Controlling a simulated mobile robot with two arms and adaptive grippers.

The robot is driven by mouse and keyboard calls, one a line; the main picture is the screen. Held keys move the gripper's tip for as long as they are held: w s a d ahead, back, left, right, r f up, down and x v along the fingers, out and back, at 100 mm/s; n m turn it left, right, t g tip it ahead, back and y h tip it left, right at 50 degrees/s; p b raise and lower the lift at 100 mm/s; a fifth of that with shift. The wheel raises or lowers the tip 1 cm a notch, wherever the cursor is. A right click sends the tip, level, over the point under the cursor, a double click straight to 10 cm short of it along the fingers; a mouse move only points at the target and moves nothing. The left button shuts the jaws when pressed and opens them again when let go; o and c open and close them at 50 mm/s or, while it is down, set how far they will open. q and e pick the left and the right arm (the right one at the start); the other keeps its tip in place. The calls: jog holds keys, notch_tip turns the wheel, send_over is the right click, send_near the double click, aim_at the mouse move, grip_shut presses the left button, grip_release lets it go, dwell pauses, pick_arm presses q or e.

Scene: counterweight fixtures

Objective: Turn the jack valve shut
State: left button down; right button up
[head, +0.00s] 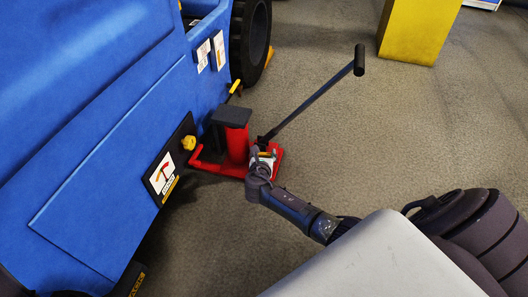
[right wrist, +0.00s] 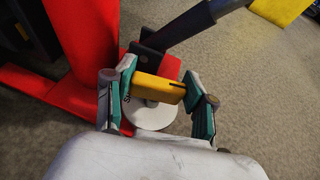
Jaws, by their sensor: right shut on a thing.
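The red floor jack (head: 237,143) stands on the carpet beside the blue vehicle, with a black pad (head: 231,117) on top. Its long black pump lever (head: 315,97) slopes up to the right. In the right wrist view, the jack valve's yellow handle (right wrist: 158,88) sits over a pale round disc (right wrist: 150,114) at the jack's base. My right gripper (head: 263,158) is low at the base. In the right wrist view its green-padded fingers (right wrist: 166,88) are at both ends of the yellow handle, shut on it. My left gripper is out of view.
The blue vehicle (head: 95,120) fills the left, with a black wheel (head: 250,40) and a label plate with a yellow knob (head: 189,143) close to the jack. A yellow block (head: 418,28) stands at the back right. Open carpet lies right of the jack.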

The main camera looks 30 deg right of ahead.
jog(key=shift+m+g+h, duration=0.7)
jog(key=shift+m+h, duration=0.2)
jog(key=shift+m, duration=0.1)
jog(key=o, duration=1.2)
jog(key=v, duration=1.2)
jog(key=shift+w+a, duration=0.15)
